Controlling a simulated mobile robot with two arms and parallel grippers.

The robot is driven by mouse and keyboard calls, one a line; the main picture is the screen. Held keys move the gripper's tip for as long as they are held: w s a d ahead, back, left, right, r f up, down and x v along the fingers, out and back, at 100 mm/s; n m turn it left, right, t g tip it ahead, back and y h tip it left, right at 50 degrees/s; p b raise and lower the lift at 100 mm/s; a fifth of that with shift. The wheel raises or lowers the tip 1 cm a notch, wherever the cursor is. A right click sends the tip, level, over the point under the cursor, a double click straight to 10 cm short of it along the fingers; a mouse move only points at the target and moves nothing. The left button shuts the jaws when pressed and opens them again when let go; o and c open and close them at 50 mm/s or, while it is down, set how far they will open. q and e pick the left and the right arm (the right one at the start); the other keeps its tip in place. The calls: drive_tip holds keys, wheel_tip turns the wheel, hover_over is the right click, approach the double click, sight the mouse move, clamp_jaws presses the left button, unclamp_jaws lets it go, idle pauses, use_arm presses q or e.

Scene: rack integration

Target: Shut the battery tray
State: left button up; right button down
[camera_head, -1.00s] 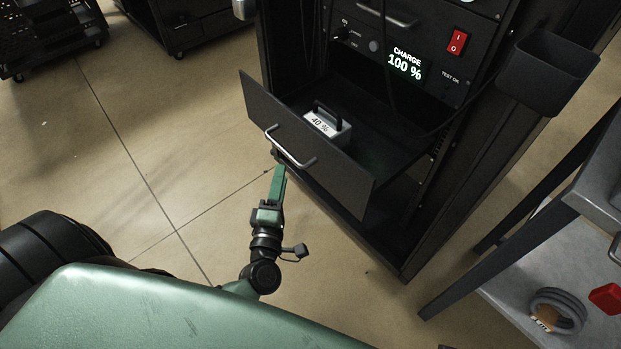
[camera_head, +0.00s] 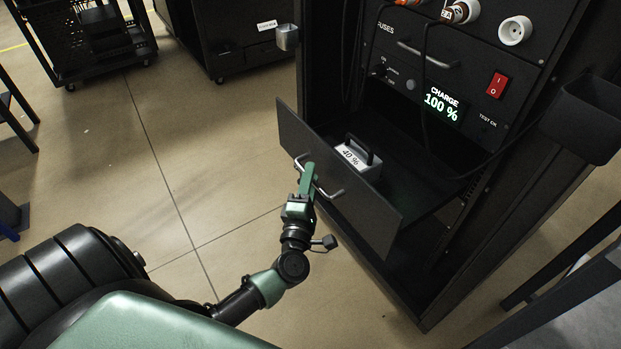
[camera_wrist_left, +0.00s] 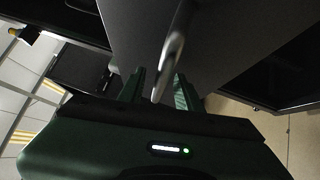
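The battery tray (camera_head: 365,208) is a black drawer pulled out of the rack. Its front has a silver bar handle (camera_head: 335,194), which also shows in the left wrist view (camera_wrist_left: 172,52). A grey battery (camera_head: 372,170) with a black grip and a "40 %" label stands in the tray. My left gripper (camera_head: 308,170) is at the left part of the handle. In the left wrist view its two green fingers (camera_wrist_left: 159,88) are apart, with the bar between them. I cannot tell whether either finger touches it. My right gripper is in neither view.
The rack's panel (camera_head: 425,85) above the tray shows "CHARGE 100 %" and a red switch (camera_head: 496,84). A dark cable hangs in front of it. A black bin (camera_head: 585,120) sticks out at the right. The floor (camera_head: 170,180) left of the tray is clear.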

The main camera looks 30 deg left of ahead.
use_arm(q)
drive_tip(key=shift+c, duration=0.3)
clamp_jaws()
drive_tip(key=shift+f, duration=0.1)
idle(1.0)
